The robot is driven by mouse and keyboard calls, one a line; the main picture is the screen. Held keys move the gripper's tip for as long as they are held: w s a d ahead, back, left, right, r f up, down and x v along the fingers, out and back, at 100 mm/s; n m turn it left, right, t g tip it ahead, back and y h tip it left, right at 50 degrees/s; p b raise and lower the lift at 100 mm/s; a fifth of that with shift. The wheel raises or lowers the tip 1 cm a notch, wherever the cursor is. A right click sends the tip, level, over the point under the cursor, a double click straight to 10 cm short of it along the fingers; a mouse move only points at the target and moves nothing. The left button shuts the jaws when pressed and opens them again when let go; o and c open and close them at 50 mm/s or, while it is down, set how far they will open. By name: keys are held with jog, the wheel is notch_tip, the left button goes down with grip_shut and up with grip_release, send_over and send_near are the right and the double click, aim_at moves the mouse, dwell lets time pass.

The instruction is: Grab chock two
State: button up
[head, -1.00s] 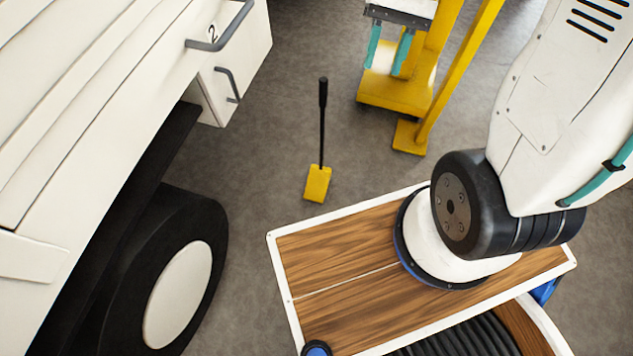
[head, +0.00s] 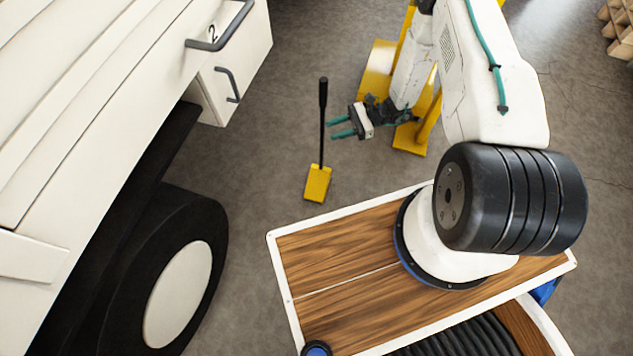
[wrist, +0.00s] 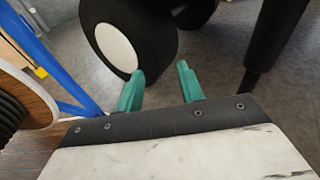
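The chock is a yellow block (head: 317,184) with a tall upright black handle (head: 322,125). It stands on the floor in the head view, beside the wheel of the white vehicle marked 2. My gripper (head: 333,128) has teal fingers and is just right of the handle's upper part in the head view, pointing left. In the wrist view the fingers (wrist: 161,72) are apart with nothing between them. A dark upright shape (wrist: 270,45) to their right there looks like the handle. The block is not visible in the wrist view.
The white vehicle (head: 110,110) with a grey handle (head: 222,32) and a black wheel (head: 205,225) fills the left. A yellow stand (head: 377,72) is behind my arm. Grey floor is open around the chock. Wooden crates (head: 618,25) stand at the upper right.

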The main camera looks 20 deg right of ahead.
notch_tip(320, 180, down, 15)
jog(key=d+m+t+h, duration=0.1)
jog(key=m+t, duration=0.6)
jog(key=t, duration=0.1)
jog(key=m+t+h, duration=0.2)
jog(key=t, duration=0.2)
send_near(322, 131)
jog(key=w+a+f, duration=0.1)
jog(key=w+a, duration=0.1)
jog(key=x, duration=0.7)
jog(key=shift+w+d+f, duration=0.1)
jog(key=shift+w+f, duration=0.1)
jog(key=shift+w, duration=0.25)
grip_shut()
jog(key=shift+r, duration=0.1)
